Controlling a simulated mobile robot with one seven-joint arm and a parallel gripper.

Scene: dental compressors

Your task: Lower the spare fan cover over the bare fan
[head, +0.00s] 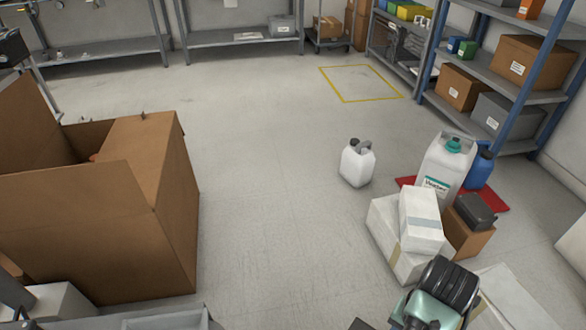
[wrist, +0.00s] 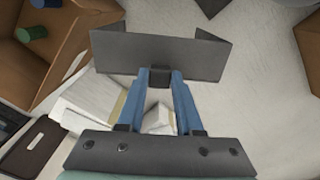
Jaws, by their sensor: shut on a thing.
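In the wrist view my gripper (wrist: 160,80) has its two blue fingers closed on a small dark tab. The tab joins a grey bent sheet with angled side flaps, which looks like the spare fan cover (wrist: 145,53). The cover hangs in front of the fingertips, apart from anything I can make out. I cannot pick out the bare fan in either view. My gripper and the cover do not show there.
A large open cardboard box (head: 165,200) stands at left. White boxes (head: 421,222), a white jug (head: 357,164), a larger canister (head: 445,165) and a blue container (head: 481,170) crowd the right. Shelves (head: 480,70) line the right wall. The middle floor is clear.

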